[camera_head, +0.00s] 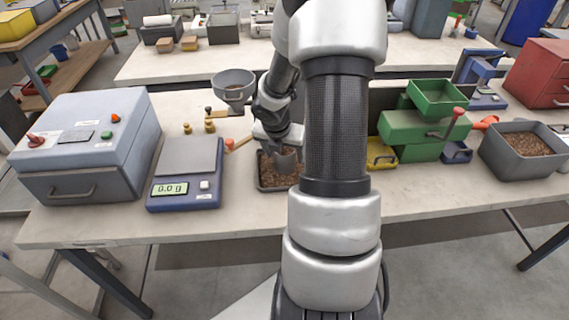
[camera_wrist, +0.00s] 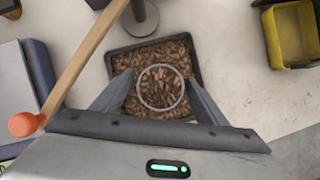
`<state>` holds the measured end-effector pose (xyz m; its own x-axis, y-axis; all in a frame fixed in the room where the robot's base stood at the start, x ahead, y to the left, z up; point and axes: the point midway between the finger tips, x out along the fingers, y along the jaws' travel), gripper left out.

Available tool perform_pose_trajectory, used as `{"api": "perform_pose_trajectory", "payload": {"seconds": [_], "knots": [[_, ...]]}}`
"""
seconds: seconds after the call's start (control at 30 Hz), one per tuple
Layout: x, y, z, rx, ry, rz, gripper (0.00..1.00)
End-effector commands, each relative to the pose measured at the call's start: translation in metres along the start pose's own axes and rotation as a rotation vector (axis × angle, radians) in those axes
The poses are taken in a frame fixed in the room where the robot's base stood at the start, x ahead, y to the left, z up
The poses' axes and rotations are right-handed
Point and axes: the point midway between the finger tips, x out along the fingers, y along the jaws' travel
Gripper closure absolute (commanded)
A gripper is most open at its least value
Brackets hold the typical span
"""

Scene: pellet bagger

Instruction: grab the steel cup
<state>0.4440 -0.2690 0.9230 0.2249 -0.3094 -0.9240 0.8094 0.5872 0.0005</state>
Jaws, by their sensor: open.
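The steel cup (camera_head: 286,161) is a small grey cylinder standing in a dark tray (camera_head: 268,188) of brown pellets, partly hidden by my arm. In the wrist view the cup (camera_wrist: 160,107) shows from above as a thin pale ring, with brown pellets visible inside it. The tray (camera_wrist: 197,66) shows there too. My gripper (camera_wrist: 160,82) is open, its two grey fingers on the left and right of the cup's ring. Whether they touch the cup or are level with it is unclear. In the head view my gripper (camera_head: 277,134) is just above the cup.
A wooden stick with an orange end (camera_wrist: 23,124) lies left of my gripper. A scale (camera_head: 186,172) and a grey control box (camera_head: 90,140) stand further left. A funnel stand (camera_head: 234,86) is behind. A yellow bin (camera_wrist: 291,33) and a green machine (camera_head: 412,135) are right.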

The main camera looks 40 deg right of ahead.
Motion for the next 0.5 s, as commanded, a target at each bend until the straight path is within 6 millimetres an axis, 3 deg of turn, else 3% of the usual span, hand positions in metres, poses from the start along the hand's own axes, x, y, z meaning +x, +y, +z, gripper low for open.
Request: {"api": "perform_pose_trajectory", "payload": {"seconds": [0.13, 0.4, 0.5], "knots": [[-0.0007, 0.0001, 0.0002, 0.0, 0.0, 0.0, 0.33], [-0.0008, 0.0001, 0.0001, -0.001, 0.0, 0.0, 0.79], [-0.0011, 0.0003, 0.0005, -0.001, -0.001, 0.0, 0.83]]}}
